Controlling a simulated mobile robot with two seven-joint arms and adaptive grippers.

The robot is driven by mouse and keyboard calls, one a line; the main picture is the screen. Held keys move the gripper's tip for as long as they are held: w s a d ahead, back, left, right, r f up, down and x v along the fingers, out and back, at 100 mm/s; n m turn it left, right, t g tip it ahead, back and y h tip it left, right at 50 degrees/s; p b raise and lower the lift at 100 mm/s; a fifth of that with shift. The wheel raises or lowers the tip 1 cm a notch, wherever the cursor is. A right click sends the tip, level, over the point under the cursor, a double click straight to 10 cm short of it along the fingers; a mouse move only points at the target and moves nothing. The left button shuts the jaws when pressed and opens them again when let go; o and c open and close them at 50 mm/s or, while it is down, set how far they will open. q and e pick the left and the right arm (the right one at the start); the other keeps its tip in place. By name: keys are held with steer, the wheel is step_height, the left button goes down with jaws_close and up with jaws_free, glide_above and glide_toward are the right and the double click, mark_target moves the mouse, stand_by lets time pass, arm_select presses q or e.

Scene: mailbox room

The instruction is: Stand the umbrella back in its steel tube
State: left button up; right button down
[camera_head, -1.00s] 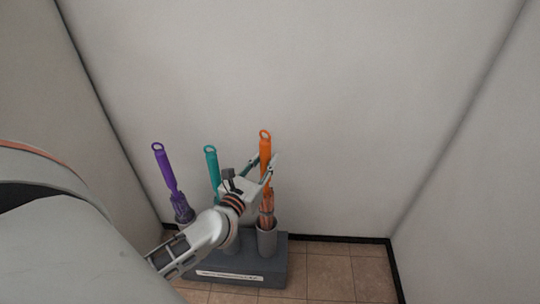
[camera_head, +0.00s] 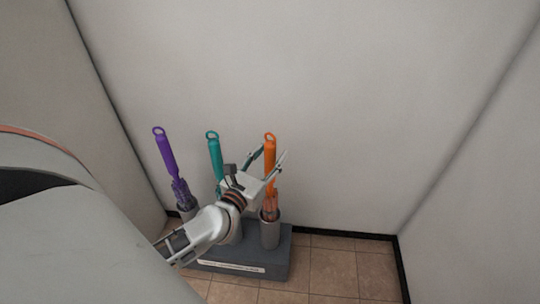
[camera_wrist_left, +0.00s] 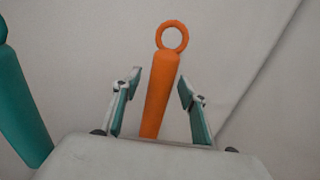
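The orange umbrella (camera_head: 271,165) stands nearly upright, its ribbed lower part inside the right steel tube (camera_head: 270,234) of the grey stand. Its handle with a ring on top (camera_wrist_left: 160,95) rises in the middle of the left wrist view. My left gripper (camera_head: 273,151) is open, with one finger on each side of the orange handle. In the left wrist view the fingers (camera_wrist_left: 159,77) show a gap to the handle on both sides. The umbrella's tip is hidden inside the tube. My right gripper is not in view.
A purple umbrella (camera_head: 165,152) and a teal umbrella (camera_head: 215,155) stand to the left in the same stand (camera_head: 278,262). The teal handle (camera_wrist_left: 20,105) is close to my left gripper. Walls close in behind and on both sides. Tiled floor (camera_head: 335,270) is free at the right.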

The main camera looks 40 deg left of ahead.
arm_select(q)
steer(key=shift+f, duration=0.1)
steer(key=shift+s+d, duration=0.1)
steer(key=shift+s, duration=0.5)
steer(key=s+d, duration=0.2)
steer(key=s, duration=0.8)
steer(key=shift+s, duration=0.3)
